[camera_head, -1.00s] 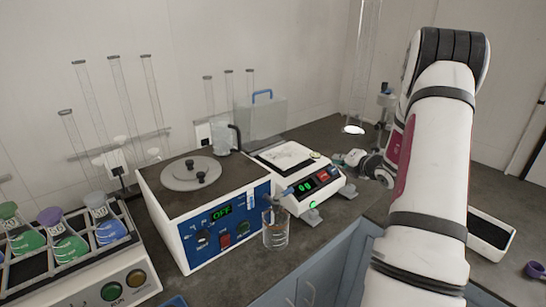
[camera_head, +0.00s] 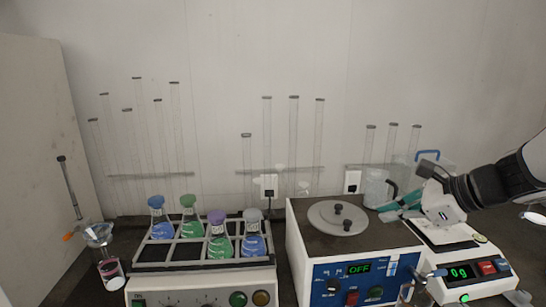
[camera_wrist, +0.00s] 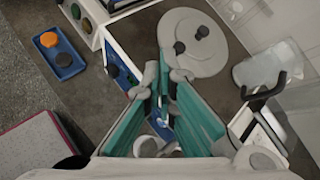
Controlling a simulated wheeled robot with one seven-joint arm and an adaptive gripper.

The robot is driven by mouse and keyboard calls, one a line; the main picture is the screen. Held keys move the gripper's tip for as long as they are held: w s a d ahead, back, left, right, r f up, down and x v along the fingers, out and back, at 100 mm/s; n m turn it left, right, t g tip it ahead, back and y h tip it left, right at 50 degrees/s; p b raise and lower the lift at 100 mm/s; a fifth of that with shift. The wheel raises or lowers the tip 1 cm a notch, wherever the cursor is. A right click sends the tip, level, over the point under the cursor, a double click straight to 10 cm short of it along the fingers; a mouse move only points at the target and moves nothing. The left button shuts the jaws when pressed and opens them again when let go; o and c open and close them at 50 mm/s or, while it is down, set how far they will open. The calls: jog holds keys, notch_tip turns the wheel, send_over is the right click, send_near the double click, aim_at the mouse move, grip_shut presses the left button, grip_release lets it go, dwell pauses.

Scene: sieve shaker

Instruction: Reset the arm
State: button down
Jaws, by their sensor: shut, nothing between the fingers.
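My gripper (camera_head: 390,212) comes in from the right in the head view, with its teal finger pads pointing left. It is above the area between the blue-fronted machine (camera_head: 345,283) and the balance (camera_head: 452,262). In the wrist view my gripper (camera_wrist: 166,72) shows its two teal fingers converging at the tips, shut and empty. The machine's round grey lid (camera_wrist: 196,42) lies past the fingertips in the wrist view. Most of my arm is cut off by the right edge of the head view.
A shaker rack (camera_head: 205,277) with several coloured flasks stands left of the machine. A beaker (camera_head: 110,273) is at the far left. A clear jug (camera_head: 376,190) stands behind my gripper.

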jog(key=s+a+r+n+g, duration=0.1)
jog(key=s+a+n+g, duration=0.1)
jog(key=s+a+n, duration=0.5)
jog(key=s+n+g+h, duration=0.1)
jog(key=s+n+h, duration=0.5)
jog(key=s+n, duration=1)
jog(key=shift+s+d+n+g+h, duration=0.15)
jog(key=shift+s+n+g+h, duration=0.2)
jog(key=shift+s, duration=0.3)
